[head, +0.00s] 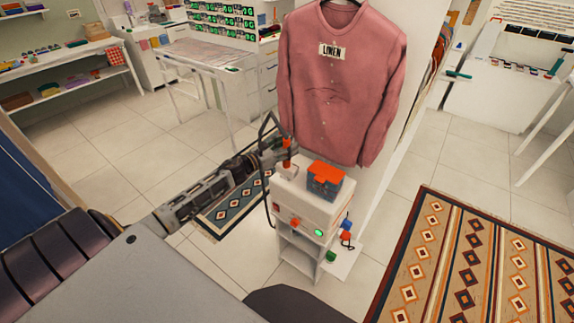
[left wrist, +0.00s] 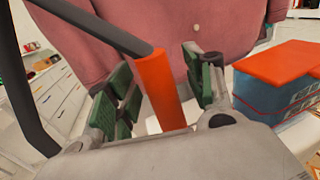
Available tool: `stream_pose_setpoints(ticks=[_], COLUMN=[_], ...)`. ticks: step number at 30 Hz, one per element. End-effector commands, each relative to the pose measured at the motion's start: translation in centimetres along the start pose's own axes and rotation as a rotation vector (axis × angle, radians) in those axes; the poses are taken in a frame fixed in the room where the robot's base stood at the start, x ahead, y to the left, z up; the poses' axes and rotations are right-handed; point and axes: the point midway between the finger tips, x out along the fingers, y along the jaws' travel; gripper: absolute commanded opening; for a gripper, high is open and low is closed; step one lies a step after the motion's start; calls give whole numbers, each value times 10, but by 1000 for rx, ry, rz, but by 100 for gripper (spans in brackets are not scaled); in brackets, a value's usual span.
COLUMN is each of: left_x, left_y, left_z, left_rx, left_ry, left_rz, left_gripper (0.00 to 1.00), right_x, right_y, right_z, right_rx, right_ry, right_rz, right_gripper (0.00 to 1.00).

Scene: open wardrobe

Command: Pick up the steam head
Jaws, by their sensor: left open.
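The steam head shows as an orange handle (head: 286,146) standing on top of the white steamer unit (head: 318,208), with a dark hose looping from it. In the left wrist view the orange handle (left wrist: 165,92) lies between the two green-padded fingers, with a gap visible on each side. My left gripper (head: 277,156) is open around the handle. The lower end of the steam head is hidden by the gripper. My right gripper is not in view.
A blue box with an orange lid (head: 325,180) stands on the steamer, right of the handle. A pink shirt (head: 340,80) labelled LINEN hangs close behind. A patterned rug (head: 480,265) lies on the right. Tables and shelves stand at the back left.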

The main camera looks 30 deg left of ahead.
Motion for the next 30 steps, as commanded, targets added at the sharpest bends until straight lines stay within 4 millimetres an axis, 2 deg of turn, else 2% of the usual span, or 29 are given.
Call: stream_pose_setpoints(ticks=[4,16,30], left_x=[0,0,0], left_y=[0,0,0], left_z=[0,0,2], left_rx=[0,0,1], left_ry=[0,0,-2], left_rz=[0,0,0], left_gripper=[53,1,0], right_x=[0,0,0], right_y=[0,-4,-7], right_z=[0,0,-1], right_rx=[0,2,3], right_ry=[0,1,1], right_rz=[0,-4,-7], right_gripper=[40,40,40])
